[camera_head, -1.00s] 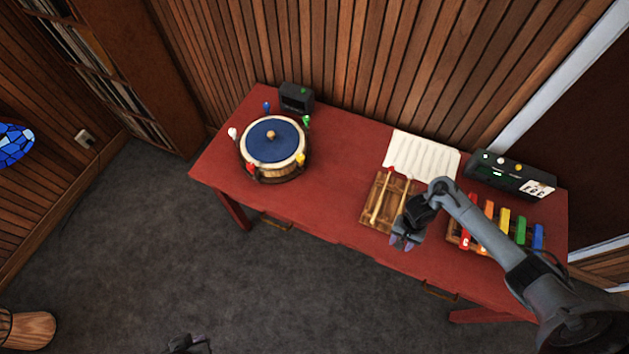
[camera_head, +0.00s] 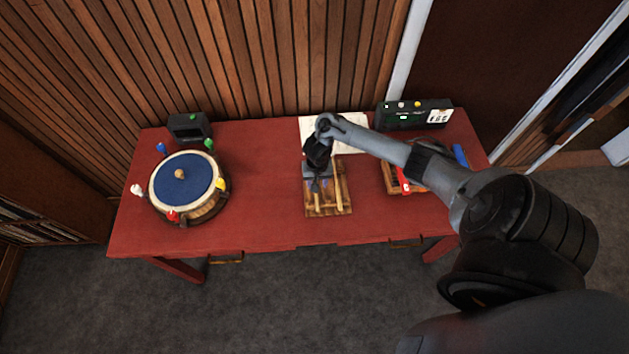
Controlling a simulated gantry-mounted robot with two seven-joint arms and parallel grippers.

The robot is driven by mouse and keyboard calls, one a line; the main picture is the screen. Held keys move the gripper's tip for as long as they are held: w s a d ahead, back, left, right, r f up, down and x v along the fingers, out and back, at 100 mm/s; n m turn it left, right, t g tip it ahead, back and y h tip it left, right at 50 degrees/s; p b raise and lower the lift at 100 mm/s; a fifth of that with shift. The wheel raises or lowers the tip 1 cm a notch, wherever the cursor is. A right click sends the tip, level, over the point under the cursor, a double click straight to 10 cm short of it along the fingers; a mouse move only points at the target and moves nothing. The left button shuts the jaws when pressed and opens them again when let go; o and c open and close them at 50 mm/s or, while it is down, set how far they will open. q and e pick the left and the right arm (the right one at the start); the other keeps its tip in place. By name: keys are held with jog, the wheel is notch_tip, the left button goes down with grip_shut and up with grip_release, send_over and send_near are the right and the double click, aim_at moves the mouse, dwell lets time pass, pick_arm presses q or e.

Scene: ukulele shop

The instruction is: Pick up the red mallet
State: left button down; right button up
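The wooden mallet rack (camera_head: 344,207) lies on the red table. A pale mallet handle (camera_head: 338,190) shows on its right part. The red mallet's head is hidden behind my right gripper, and I cannot clearly make out its handle. My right gripper (camera_head: 317,184) is over the left part of the rack, pointing down. I cannot tell whether its fingers touch or hold a mallet. My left gripper is not in view.
A drum (camera_head: 184,185) with a blue top and coloured pegs stands at the left of the red table (camera_head: 265,200). A small dark box (camera_head: 189,127) is behind it. White paper (camera_head: 352,132) and a black device (camera_head: 416,115) are behind the rack. A xylophone (camera_head: 390,180) is partly hidden by my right arm.

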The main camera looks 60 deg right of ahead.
jog(key=f+b, duration=0.1)
jog(key=f, duration=0.3)
jog(key=shift+w, duration=0.2)
jog(key=shift+f+b, duration=0.35)
jog(key=shift+f, duration=0.25)
grip_shut()
